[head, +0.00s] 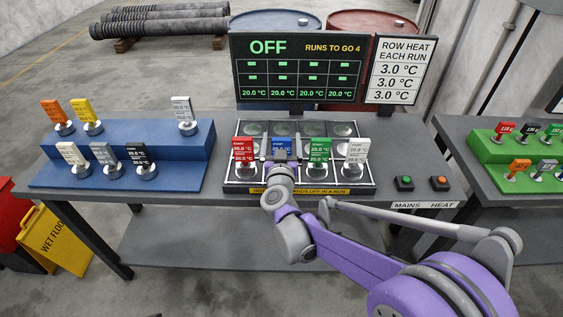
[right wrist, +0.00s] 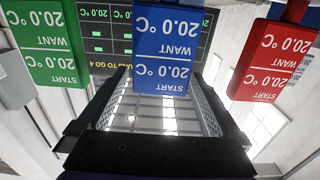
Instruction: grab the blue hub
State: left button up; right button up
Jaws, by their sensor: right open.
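The blue hub (head: 281,146) carries a tag reading START, 20.0 °C, and stands in the front row of the dark rack (head: 232,187) under the display. It also shows in the right wrist view (right wrist: 168,48), top centre, with its lettering upside down. My right gripper (head: 281,165) is right at the blue hub and hides its lower part in the head view. In the right wrist view its two fingers are spread apart, with the blue hub's tag lined up between their tips. Contact cannot be told. My left gripper is out of view.
A red hub (head: 242,150) stands close left of the blue one, a green hub (head: 319,150) close right, then a white hub (head: 355,151). A blue stepped stand (head: 180,170) with several hubs is at left. Green (head: 404,183) and orange (head: 439,183) buttons are at right.

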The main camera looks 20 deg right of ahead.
grip_shut()
dwell(0.5)
